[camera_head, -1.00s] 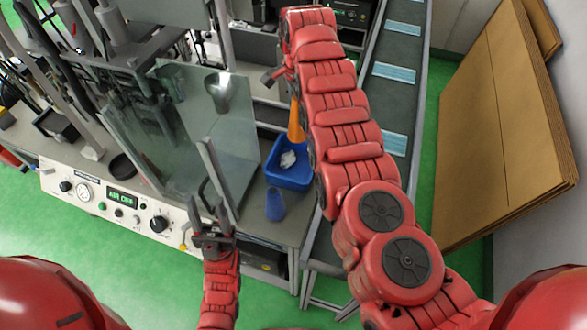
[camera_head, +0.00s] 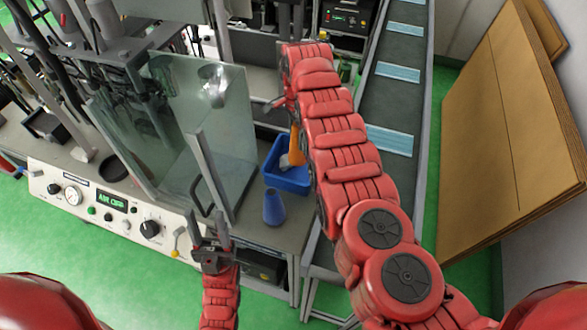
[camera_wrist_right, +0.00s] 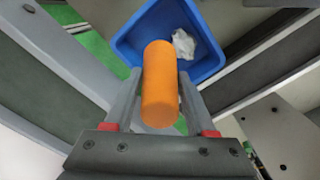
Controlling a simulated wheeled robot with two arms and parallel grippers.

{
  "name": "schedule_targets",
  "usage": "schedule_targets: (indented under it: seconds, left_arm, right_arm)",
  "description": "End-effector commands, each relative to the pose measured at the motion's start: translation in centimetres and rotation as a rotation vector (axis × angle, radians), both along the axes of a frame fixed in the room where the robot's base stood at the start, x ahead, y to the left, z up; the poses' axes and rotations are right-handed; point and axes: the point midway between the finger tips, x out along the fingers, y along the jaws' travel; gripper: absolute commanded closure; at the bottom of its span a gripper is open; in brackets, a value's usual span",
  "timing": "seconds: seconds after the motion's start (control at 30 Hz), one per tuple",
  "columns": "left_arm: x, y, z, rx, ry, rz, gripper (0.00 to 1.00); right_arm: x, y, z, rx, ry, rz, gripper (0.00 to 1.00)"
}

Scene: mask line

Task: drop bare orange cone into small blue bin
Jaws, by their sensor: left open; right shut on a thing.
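The small blue bin (camera_head: 287,180) stands on the grey machine table, with a crumpled white thing inside that shows in the right wrist view (camera_wrist_right: 183,44). The orange cone (camera_head: 295,147) hangs over the bin in the head view. My right gripper (camera_wrist_right: 158,95) is shut on the orange cone, which also shows in the right wrist view (camera_wrist_right: 160,80) in front of the bin (camera_wrist_right: 205,65). The right fingers are hidden by my arm in the head view. My left gripper (camera_head: 211,229) is open and empty, left of the bin and near the table's front edge.
A blue cone (camera_head: 274,208) stands on the table just in front of the bin. A clear guard panel (camera_head: 205,140) rises to the left. A conveyor (camera_head: 383,120) with several blue masks runs on the right, beside tall cardboard sheets (camera_head: 510,130).

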Motion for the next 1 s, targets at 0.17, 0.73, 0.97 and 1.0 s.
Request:
schedule_targets:
  seconds: [0.17,0.73,0.97,1.0]
  left_arm:
    - [0.0,0.0,-0.87,0.0,0.0,0.0,0.5]
    - [-0.01,0.0,-0.82,0.0,0.0,0.0,0.5]
    - [0.0,0.0,-0.95,0.0,0.0,0.0,0.5]
    - [0.0,0.0,-1.1,0.0,0.0,0.0,0.5]
  right_arm:
    - [0.05,0.0,-1.7,0.001,-0.002,0.0,0.99]
    - [0.09,0.03,-1.72,0.001,-0.003,0.0,0.09]
    - [0.11,0.04,-1.54,0.002,-0.004,0.0,0.09]
    - [0.12,0.05,-1.31,0.001,-0.004,0.001,0.09]
